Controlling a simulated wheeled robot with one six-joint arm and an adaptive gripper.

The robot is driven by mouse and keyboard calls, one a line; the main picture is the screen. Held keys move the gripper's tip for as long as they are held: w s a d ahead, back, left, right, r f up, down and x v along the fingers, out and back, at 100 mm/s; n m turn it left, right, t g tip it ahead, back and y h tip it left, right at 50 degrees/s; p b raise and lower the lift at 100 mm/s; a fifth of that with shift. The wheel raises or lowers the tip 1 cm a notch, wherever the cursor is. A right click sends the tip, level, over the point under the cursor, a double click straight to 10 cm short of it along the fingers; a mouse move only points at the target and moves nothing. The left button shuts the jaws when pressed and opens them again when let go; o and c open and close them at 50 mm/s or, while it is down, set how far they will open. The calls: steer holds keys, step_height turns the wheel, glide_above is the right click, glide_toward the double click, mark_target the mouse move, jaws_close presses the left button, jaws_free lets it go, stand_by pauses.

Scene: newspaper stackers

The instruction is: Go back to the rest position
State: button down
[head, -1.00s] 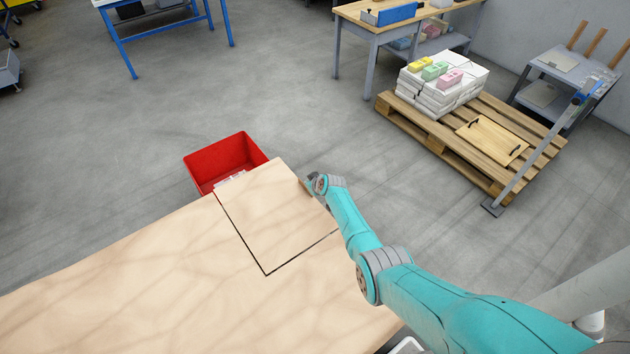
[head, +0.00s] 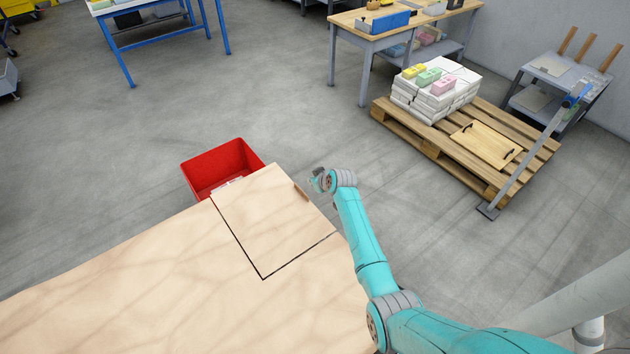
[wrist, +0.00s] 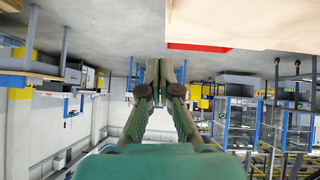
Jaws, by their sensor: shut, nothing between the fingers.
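My gripper (wrist: 160,72) shows in the wrist view with its two fingers together and nothing between them. In the head view my teal arm reaches out along the right side of the wooden table (head: 150,270). Its end is just beyond the table's far right corner, apart from the edge. The fingertips are too small to make out in the head view.
A red bin (head: 222,168) with something white in it stands at the table's far edge. A pallet (head: 440,150) with stacked white bundles (head: 436,92) and a board with handles (head: 486,145) lies at the right. A blue-grey post (head: 530,160) stands beside it. Grey floor between is clear.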

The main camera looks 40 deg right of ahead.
steer(key=shift+m+t+h, duration=0.4)
steer(key=shift+t, duration=0.4)
steer(key=s+a+f, duration=0.2)
steer(key=s+a, duration=0.3)
steer(key=s, duration=0.2)
steer(key=s+a+f, duration=0.2)
steer(key=s+a, duration=0.3)
steer(key=s, duration=0.3)
steer(key=s+a+f, duration=0.2)
steer(key=s+a, duration=0.2)
steer(key=s, duration=0.4)
steer(key=shift+a+f, duration=0.1)
steer(key=shift+a, duration=0.3)
steer(key=s+a+r+t, duration=0.1)
steer(key=s+a+r, duration=0.25)
steer(key=s, duration=0.45)
steer(key=s+a+r+t, duration=0.15)
steer(key=s+r, duration=0.25)
steer(key=s, duration=0.4)
steer(key=s+a+r, duration=0.4)
steer(key=s, duration=0.4)
steer(key=s+a+r+y, duration=0.1)
steer(key=s+r, duration=0.4)
steer(key=r, duration=0.3)
steer(key=s+a+r+t, duration=0.1)
steer(key=s+r, duration=0.3)
steer(key=r, duration=0.4)
steer(key=shift+s+y, duration=0.4)
steer(key=shift+r+t, duration=0.1)
steer(key=shift+t, duration=0.15)
